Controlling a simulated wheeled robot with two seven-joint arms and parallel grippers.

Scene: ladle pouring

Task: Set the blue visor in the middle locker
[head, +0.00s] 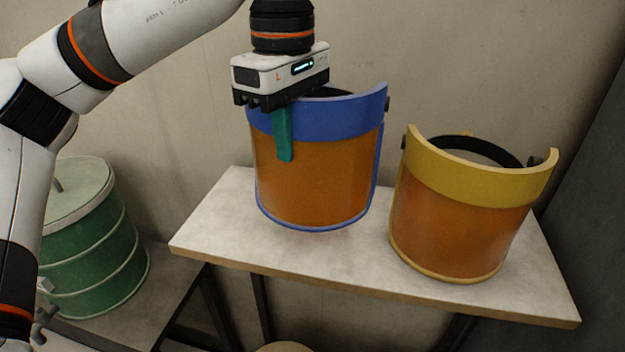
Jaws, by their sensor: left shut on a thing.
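The blue visor (312,185) has a blue brow band and rim around an orange shield. It is upright at the left part of a pale table. My left gripper (284,135) is over its top left, shut on the blue band, with one teal finger showing in front of the shield. The other finger is hidden behind the band. I cannot tell whether the visor's lower edge touches the table. The middle locker is not in view. My right gripper is not in view.
A yellow visor (462,215) with an orange shield stands close to the right on the pale table (225,235). A green drum (95,250) with a pale lid stands at the left. A wall is behind the table, and a dark surface (590,190) rises at the right.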

